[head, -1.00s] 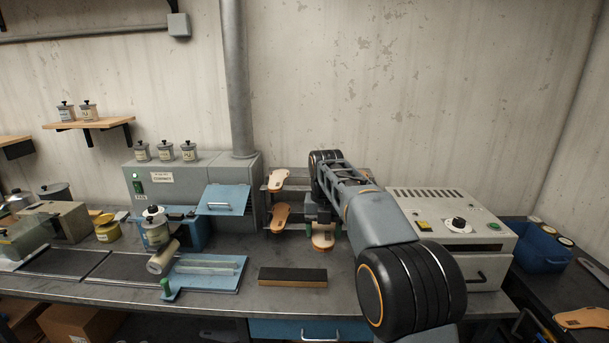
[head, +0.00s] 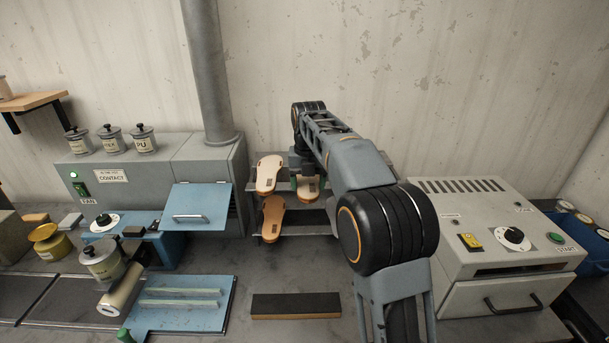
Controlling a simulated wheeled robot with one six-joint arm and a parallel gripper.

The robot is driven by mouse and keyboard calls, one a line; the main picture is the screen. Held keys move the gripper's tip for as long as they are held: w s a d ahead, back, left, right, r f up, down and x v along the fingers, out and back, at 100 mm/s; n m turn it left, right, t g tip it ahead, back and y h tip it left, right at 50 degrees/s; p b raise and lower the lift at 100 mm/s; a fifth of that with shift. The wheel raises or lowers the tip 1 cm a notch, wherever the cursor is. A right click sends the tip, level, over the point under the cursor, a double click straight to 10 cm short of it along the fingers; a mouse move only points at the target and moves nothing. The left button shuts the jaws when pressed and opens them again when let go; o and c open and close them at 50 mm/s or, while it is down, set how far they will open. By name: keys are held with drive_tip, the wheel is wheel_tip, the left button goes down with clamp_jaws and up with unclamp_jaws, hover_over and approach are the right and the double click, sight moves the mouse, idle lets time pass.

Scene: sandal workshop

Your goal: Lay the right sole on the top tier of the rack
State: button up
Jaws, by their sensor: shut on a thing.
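The rack (head: 320,217) is a grey two-tier stand at the back of the bench, partly hidden by my arm. A pale sole with a tan edge (head: 267,171) lies on the left of its top tier. A tan sole (head: 271,216) lies on the lower tier below it. My gripper (head: 303,174) is shut on another pale sole (head: 309,190), at about top-tier height, right of the first sole. My arm hides much of this sole. I cannot tell whether it touches the tier.
A grey cabinet (head: 155,160) with an open blue flap (head: 196,206) stands left of the rack. A grey oven-like box (head: 490,250) stands to the right. A dark block (head: 296,305) and a blue plate (head: 180,304) lie in front; bare bench lies between block and rack.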

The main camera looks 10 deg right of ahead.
drive_tip(key=w+f, duration=0.1)
drive_tip(key=w, duration=0.1)
drive_tip(key=w+d+f, duration=0.1)
drive_tip(key=w+f, duration=0.1)
drive_tip(key=shift+w+f+p, duration=0.1)
drive_tip(key=shift+w+p, duration=0.1)
drive_tip(key=shift+p, duration=0.2)
drive_tip(key=shift+w+p, duration=0.4)
drive_tip(key=shift+p, duration=0.05)
drive_tip(key=shift+w+d+f+p, duration=0.15)
drive_tip(key=shift+w+p, duration=0.4)
drive_tip(key=shift+w, duration=0.05)
drive_tip(key=shift+w+d+f+p, duration=0.15)
drive_tip(key=shift+w+p, duration=0.35)
drive_tip(key=shift+w, duration=0.1)
drive_tip(key=shift+w+d+f, duration=0.15)
drive_tip(key=shift+w+d, duration=0.05)
drive_tip(key=shift+w, duration=0.75)
drive_tip(key=shift+f, duration=0.25)
drive_tip(key=o, duration=1.1)
